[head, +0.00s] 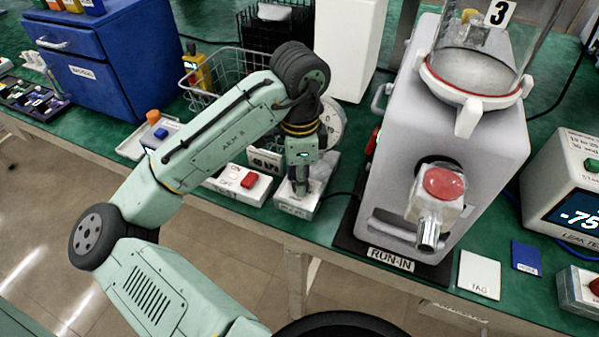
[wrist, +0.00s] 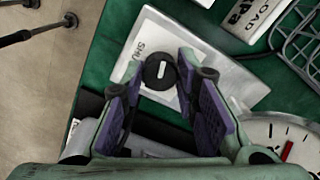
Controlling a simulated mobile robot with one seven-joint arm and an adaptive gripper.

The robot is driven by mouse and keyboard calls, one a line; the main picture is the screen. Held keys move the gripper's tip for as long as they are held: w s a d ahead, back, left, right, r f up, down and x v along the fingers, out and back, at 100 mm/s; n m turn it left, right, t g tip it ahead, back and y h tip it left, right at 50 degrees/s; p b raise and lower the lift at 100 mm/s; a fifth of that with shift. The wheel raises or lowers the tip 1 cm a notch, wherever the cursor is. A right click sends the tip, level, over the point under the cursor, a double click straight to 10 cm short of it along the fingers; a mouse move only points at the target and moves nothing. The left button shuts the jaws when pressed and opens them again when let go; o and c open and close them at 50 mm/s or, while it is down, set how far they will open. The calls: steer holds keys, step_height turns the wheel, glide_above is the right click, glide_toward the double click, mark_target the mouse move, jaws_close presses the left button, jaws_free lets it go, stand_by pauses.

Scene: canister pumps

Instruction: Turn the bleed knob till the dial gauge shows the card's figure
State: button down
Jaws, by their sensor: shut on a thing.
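The bleed knob (wrist: 160,72) is a round black knob with a white mark, on a pale plate (wrist: 212,62) with partly hidden lettering. My gripper (head: 301,187) reaches straight down over this plate in the head view. In the wrist view its two purple-padded fingers are closed on the knob from both sides. The dial gauge (wrist: 277,130) shows only in part at the lower right of the wrist view, with a red needle; its reading cannot be told. In the head view my arm covers most of the gauge (head: 333,117). A card (head: 265,160) ending in "kPa" is partly hidden; its figure is unclear.
An ON/OFF switch box (head: 243,184) stands left of the knob plate. The grey RUN-IN pump (head: 455,150) stands close on the right. A wire basket (head: 225,75) is behind my arm. A tester (head: 570,190) shows a blue display at the far right.

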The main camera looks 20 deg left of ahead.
steer(key=shift+m+p, duration=0.3)
steer(key=shift+m, duration=1.9)
steer(key=c, duration=1.2)
jaws_free()
steer(key=shift+c, duration=0.2)
step_height(320, 180, up, 12)
